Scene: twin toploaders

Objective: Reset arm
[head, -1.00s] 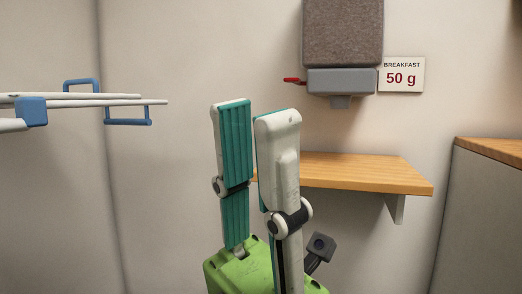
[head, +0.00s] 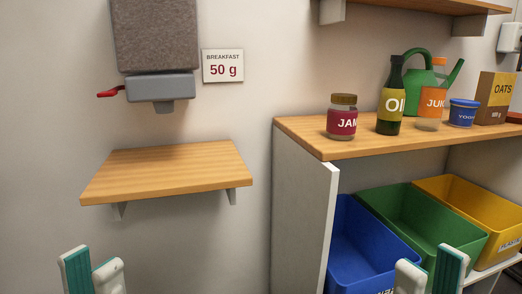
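My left gripper (head: 92,270) shows only as two upright fingertips at the bottom left of the head view, one with a teal pad and one with a white back. They stand apart with nothing seen between them. My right gripper (head: 430,274) shows likewise at the bottom right, fingertips up and apart, in front of the bins in the picture. It looks empty. Both palms and arms are below the picture edge.
A wooden wall shelf (head: 165,172) is bare below a grey dispenser (head: 160,87) with a red lever. A right-hand counter (head: 350,146) bears a jam jar (head: 342,122), bottles and oats (head: 494,98). Blue (head: 345,235), green (head: 410,208) and yellow bins stand underneath.

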